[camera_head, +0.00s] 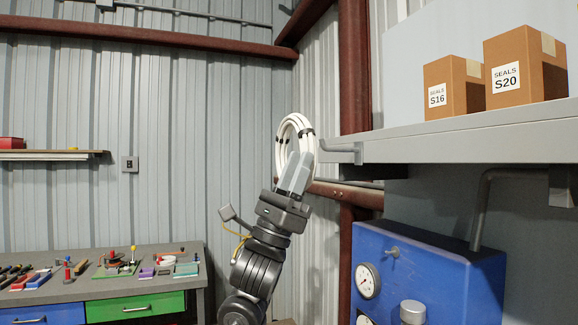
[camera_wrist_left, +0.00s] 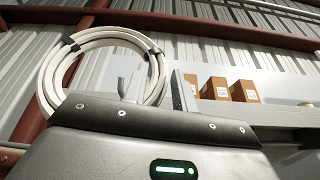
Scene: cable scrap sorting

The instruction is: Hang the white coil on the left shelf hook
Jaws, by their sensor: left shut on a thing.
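The white coil (camera_head: 282,143) is a ring of cable with dark ties, held upright in the head view. My left gripper (camera_head: 296,172) is shut on its lower part. In the left wrist view the coil (camera_wrist_left: 47,77) rises at the left, and its right side passes between the fingers of my left gripper (camera_wrist_left: 158,92). The left shelf hook (camera_head: 340,149) is a grey bar on the shelf's left end, its tip close to the coil's right edge. I cannot tell whether the tip is inside the ring. My right gripper is not in view.
The grey shelf (camera_head: 450,138) carries boxes marked S16 (camera_head: 453,88) and S20 (camera_head: 525,66). A blue machine (camera_head: 430,270) with gauges stands below. A workbench (camera_head: 190,258) with tools is at lower left.

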